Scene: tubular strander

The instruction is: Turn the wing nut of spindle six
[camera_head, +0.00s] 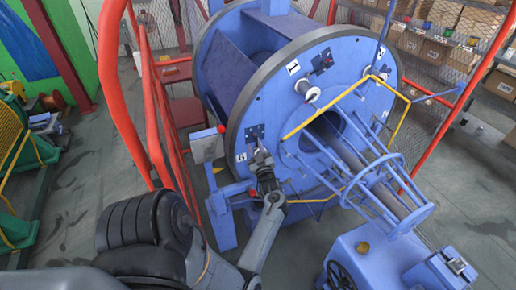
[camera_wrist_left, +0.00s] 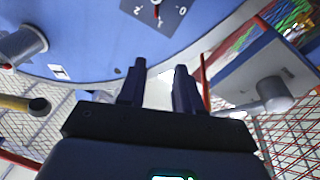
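The big blue drum disc (camera_head: 310,110) of the strander fills the middle of the head view. A "6" label (camera_head: 240,157) sits low on its left face, beside a small dark plate (camera_head: 255,133). My left gripper (camera_head: 262,158) is in front of the disc just below this plate. In the left wrist view its two dark fingers (camera_wrist_left: 160,72) are apart with nothing visible between them. A dark dial plate (camera_wrist_left: 157,10) with a red pointer shows on the blue face beyond the fingertips. I cannot make out the wing nut clearly. My right gripper is not in view.
A yellow bar (camera_head: 325,107) and blue rods cross in front of the disc on the right. Red guard posts (camera_head: 113,75) stand left of the drum. A blue housing (camera_head: 365,255) is at the lower right. Shelves with boxes (camera_head: 430,50) stand behind mesh.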

